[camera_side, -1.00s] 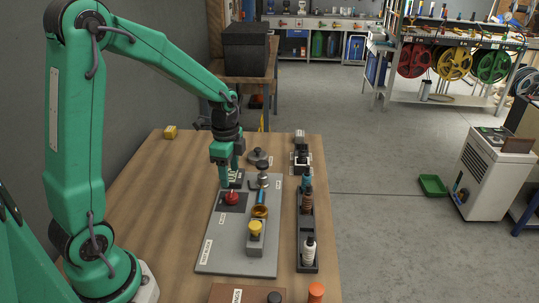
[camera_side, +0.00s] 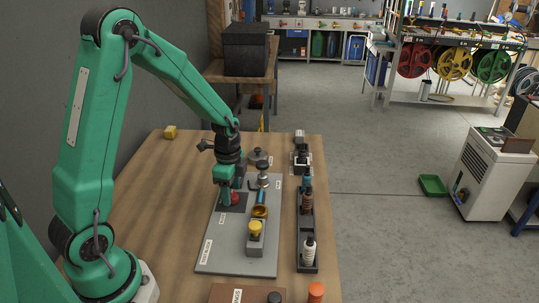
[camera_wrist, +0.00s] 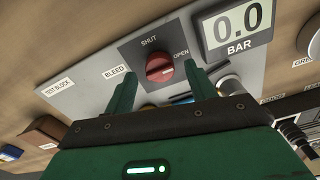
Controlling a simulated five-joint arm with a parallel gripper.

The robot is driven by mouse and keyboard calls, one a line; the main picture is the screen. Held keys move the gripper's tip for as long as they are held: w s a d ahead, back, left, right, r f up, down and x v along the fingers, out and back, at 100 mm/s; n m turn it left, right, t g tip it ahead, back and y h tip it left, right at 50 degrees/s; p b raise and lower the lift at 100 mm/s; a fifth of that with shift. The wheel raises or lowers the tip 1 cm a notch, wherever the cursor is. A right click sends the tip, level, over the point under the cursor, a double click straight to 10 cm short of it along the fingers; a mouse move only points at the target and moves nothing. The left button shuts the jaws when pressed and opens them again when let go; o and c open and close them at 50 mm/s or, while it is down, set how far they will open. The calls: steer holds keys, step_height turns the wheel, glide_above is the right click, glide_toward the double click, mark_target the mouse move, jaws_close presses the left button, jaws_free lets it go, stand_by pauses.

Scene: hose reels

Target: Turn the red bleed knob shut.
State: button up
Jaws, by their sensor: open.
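The red bleed knob (camera_wrist: 159,70) sits on a dark square plate (camera_wrist: 135,50) marked SHUT and OPEN, with a BLEED label beside it. A pale line on the knob lies toward its right side, the OPEN side. In the side view the knob (camera_side: 235,198) is partly hidden by my gripper (camera_side: 228,201). My gripper is open, and in the wrist view its two green fingers (camera_wrist: 160,78) stand apart, one on each side of the knob. I cannot tell whether either finger touches it.
A display (camera_wrist: 236,27) on the grey test block (camera_wrist: 75,100) reads 0.0 BAR. A yellow-topped fitting (camera_side: 255,229) and a brass part (camera_side: 260,211) stand close on the right. A dark rack (camera_side: 307,262) of bottles is beyond them.

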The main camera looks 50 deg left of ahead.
steer(key=shift+f, duration=0.65)
steer(key=c, duration=1)
